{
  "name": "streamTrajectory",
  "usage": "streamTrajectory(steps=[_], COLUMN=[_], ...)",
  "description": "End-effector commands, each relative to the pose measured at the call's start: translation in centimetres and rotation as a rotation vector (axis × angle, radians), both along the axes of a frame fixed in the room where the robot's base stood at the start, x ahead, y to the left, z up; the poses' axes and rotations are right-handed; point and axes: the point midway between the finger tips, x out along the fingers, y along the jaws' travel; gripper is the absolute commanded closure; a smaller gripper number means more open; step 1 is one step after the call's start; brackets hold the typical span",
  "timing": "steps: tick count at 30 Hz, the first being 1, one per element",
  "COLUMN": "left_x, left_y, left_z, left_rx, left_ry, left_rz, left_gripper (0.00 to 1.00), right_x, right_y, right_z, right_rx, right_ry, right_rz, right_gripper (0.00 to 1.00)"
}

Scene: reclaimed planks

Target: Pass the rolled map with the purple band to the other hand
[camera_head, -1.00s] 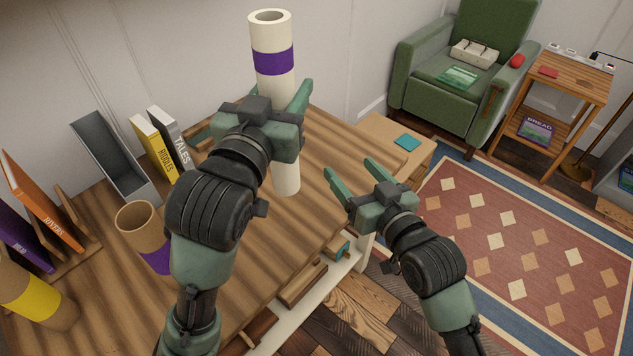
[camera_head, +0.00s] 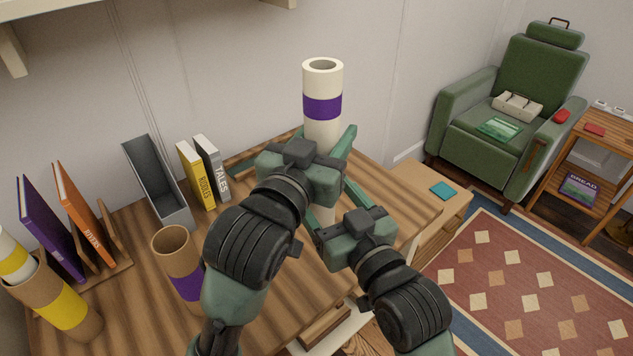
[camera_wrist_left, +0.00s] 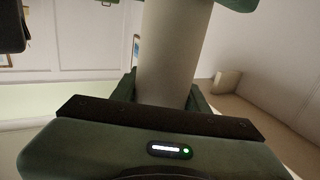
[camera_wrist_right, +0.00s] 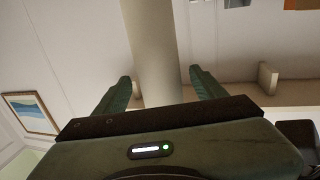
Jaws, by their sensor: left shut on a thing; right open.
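The rolled map (camera_head: 322,80) is a cream tube with a purple band, held upright above the wooden desk in the head view. My left gripper (camera_head: 338,150) is shut on it just below the band. My right gripper (camera_head: 322,222) is open lower down, at the tube's lower part. In the right wrist view the map (camera_wrist_right: 153,50) runs between the two spread fingers, with a gap on each side. The map also fills the middle of the left wrist view (camera_wrist_left: 172,55). Its lower end is mostly hidden behind my grippers.
On the desk (camera_head: 130,300) stand a brown holder with a purple band (camera_head: 178,262), a yellow-banded holder (camera_head: 65,305) with a yellow-banded roll (camera_head: 14,258), a grey file box (camera_head: 158,185) and several books. A small cabinet (camera_head: 415,180) adjoins the desk's right side.

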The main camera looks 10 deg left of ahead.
Motion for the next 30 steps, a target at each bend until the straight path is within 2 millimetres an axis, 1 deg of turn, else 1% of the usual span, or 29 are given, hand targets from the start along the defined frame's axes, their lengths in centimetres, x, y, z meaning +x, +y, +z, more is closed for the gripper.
streamTrajectory(steps=[1, 3, 6, 11, 18, 19, 20, 21, 23, 24, 25, 26, 27, 28, 29, 30], left_x=[0.0, 0.0, 0.0, 0.0, 0.0, 0.0, 0.0, 0.0, 0.0, 0.0, 0.0, 0.0, 0.0, 0.0, 0.0, 0.0], left_y=[0.0, 0.0, 0.0, 0.0, 0.0, 0.0, 0.0, 0.0, 0.0, 0.0, 0.0, 0.0, 0.0, 0.0, 0.0, 0.0], left_z=[0.0, 0.0, 0.0, 0.0, 0.0, 0.0, 0.0, 0.0, 0.0, 0.0, 0.0, 0.0, 0.0, 0.0, 0.0, 0.0], left_rx=[0.0, 0.0, 0.0, 0.0, 0.0, 0.0, 0.0, 0.0, 0.0, 0.0, 0.0, 0.0, 0.0, 0.0, 0.0, 0.0], left_ry=[-0.001, -0.001, -0.001, -0.001, -0.001, -0.001, -0.001, -0.001, -0.001, -0.001, -0.001, -0.001, -0.001, -0.001, -0.001, 0.0], left_rz=[0.0, 0.0, 0.0, 0.0, 0.0, 0.0, 0.0, 0.0, 0.0, 0.0, 0.0, 0.0, 0.0, 0.0, 0.0, 0.0], left_gripper=[0.96, 0.96, 0.96, 0.96, 0.96, 0.96, 0.96, 0.96, 0.96, 0.96, 0.96, 0.96, 0.44, 0.36, 0.3, 0.3], right_x=[0.7, 1.4, 2.1, 2.7, 2.7, 2.7, 2.7, 2.7, 2.7, 2.7, 2.7, 2.7, 2.7, 2.7, 2.7, 2.7], right_y=[0.6, 1.1, 1.7, 2.1, 2.1, 2.1, 2.1, 2.1, 2.1, 2.1, 2.1, 2.1, 2.1, 2.1, 2.1, 2.1], right_z=[0.1, 0.1, 0.0, 0.0, 0.0, 0.0, 0.0, 0.0, 0.0, 0.0, 0.0, 0.0, 0.0, 0.0, 0.0, 0.0], right_rx=[0.002, 0.001, 0.001, 0.0, 0.0, 0.0, 0.0, 0.0, 0.0, 0.0, 0.0, 0.0, 0.001, 0.001, 0.001, 0.001], right_ry=[-0.001, -0.001, -0.001, 0.0, 0.0, 0.0, 0.0, 0.0, 0.0, 0.0, 0.0, 0.0, -0.001, -0.001, -0.001, -0.001], right_rz=[0.0, 0.0, 0.0, 0.0, 0.0, 0.0, 0.0, 0.0, 0.0, 0.0, 0.0, -0.001, -0.001, -0.001, -0.001, 0.0], right_gripper=[0.29, 0.29, 0.29, 0.29, 0.29, 0.35, 0.43, 0.54, 0.71, 0.82, 0.9, 0.96, 0.96, 0.96, 0.96, 0.96])
